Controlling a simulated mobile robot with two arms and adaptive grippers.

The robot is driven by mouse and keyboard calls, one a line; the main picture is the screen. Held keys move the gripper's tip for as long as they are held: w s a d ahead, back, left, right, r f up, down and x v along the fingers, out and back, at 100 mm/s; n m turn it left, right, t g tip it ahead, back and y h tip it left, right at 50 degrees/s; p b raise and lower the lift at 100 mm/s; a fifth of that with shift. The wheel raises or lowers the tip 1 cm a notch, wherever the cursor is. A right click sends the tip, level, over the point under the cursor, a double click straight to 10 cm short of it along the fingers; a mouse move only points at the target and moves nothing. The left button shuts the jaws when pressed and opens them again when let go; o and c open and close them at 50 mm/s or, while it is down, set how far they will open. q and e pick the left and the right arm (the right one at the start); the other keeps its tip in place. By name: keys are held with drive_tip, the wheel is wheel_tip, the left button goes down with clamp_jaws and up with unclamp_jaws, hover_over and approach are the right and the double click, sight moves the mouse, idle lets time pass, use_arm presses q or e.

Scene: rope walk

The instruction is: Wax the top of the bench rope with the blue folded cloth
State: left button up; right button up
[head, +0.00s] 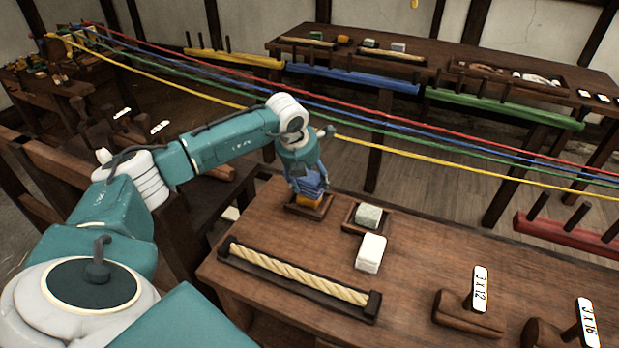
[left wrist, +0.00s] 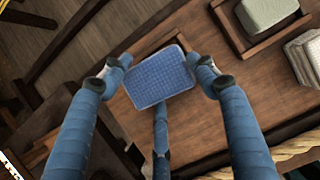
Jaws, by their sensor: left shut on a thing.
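The bench rope (head: 297,273) is a thick pale twisted rope lying in a dark holder along the near left part of the bench. Its edge also shows at the bottom right of the left wrist view (left wrist: 277,159). My left gripper (head: 311,184) is shut on the blue folded cloth (left wrist: 160,79), which sits flat between its fingers. The cloth is over an orange block (head: 308,201) in a small wooden tray (head: 300,209), behind the rope. I cannot tell whether cloth and block touch. The block is hidden in the left wrist view. My right gripper is not in view.
A grey-green block (head: 368,216) in a second tray and a white block (head: 370,254) stand right of the gripper. Labelled wooden tools (head: 468,313) lie at the bench's right. Coloured ropes (head: 440,160) stretch across behind the bench.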

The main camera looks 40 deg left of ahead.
sight(310, 178)
use_arm(q)
drive_tip(key=shift+f+b, duration=0.4)
idle(1.4)
drive_tip(key=shift+r, duration=0.1)
drive_tip(key=shift+r+p, duration=2.15)
drive_tip(key=shift+r, duration=1.3)
